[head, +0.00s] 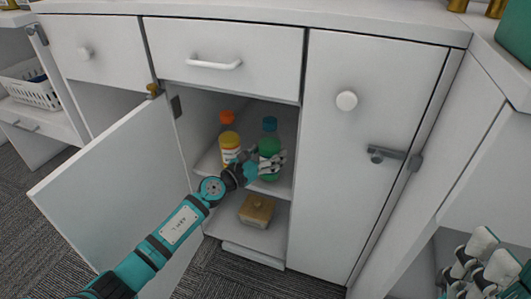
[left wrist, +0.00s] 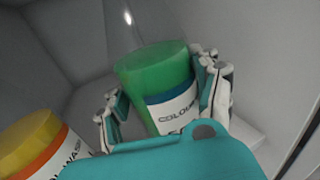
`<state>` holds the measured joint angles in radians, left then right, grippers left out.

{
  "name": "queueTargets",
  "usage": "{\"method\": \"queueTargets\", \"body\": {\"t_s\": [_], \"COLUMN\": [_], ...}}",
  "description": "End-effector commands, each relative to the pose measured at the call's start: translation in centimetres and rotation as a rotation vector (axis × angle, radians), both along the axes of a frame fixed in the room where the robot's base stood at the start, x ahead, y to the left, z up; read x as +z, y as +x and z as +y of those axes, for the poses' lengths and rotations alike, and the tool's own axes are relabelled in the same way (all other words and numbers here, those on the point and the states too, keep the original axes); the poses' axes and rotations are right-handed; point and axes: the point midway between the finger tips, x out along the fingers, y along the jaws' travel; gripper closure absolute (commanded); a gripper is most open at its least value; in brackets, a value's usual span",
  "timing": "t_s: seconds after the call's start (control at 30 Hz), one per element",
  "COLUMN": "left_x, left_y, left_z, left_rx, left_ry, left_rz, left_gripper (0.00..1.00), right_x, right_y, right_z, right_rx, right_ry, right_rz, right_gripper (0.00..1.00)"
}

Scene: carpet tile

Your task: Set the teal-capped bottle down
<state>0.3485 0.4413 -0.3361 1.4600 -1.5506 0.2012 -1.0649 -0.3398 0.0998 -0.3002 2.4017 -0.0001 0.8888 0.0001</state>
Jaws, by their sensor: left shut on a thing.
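The teal-capped bottle (head: 269,146) is clear with green liquid and a pale label. It stands about upright at the upper shelf (head: 283,186) inside the open cabinet. My left gripper (head: 271,163) is shut on it. In the left wrist view the fingers (left wrist: 165,100) lie on both sides of the green bottle (left wrist: 158,68). Whether its base touches the shelf is hidden by my gripper and hard to tell. My right gripper (head: 480,268) shows at the lower right, away from the cabinet; its finger opening is unclear.
An orange-capped bottle with a yellow band (head: 229,138) stands left of the teal-capped bottle and shows in the left wrist view (left wrist: 40,145). A small tan box (head: 257,211) sits on the lower shelf. The open door (head: 120,190) is at left, the closed door (head: 365,190) at right.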

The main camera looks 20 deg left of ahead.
Motion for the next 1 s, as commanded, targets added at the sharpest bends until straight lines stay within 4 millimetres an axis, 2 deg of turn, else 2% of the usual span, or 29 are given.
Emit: {"method": "queueTargets", "body": {"t_s": [0.03,0.4,0.43,0.5,0.6,0.97,1.0], "left_x": [-0.65,-0.97,-1.08,-1.02,-1.02,-0.45,-0.72], "left_y": [-0.12,-0.16,-0.2,-0.2,-0.2,-0.19,-0.64], "left_z": [-0.38,-0.46,-0.47,-0.47,-0.47,-0.47,-0.24], "left_rx": [0.001,0.002,0.001,0.001,0.001,0.001,0.001], "left_ry": [-0.003,-0.001,0.0,0.0,0.0,0.0,0.001], "left_rz": [-0.004,-0.005,-0.001,-0.001,-0.001,-0.001,0.0], "left_gripper": [0.92,0.92,0.35,0.26,0.13,0.12,0.12], "right_x": [0.28,0.43,0.66,0.8,0.8,1.23,0.98], "right_y": [0.12,0.23,0.25,0.22,0.21,0.14,0.09], "right_z": [0.01,0.06,0.07,0.08,0.07,0.06,0.03], "right_rx": [-0.002,-0.002,-0.002,-0.001,-0.001,-0.002,-0.001], "right_ry": [0.001,-0.001,-0.002,-0.002,-0.002,0.0,0.001], "right_rz": [-0.028,-0.034,-0.038,-0.042,-0.043,-0.042,-0.036], "right_gripper": [0.53,0.53,0.53,0.53,0.53,0.53,0.53]}}
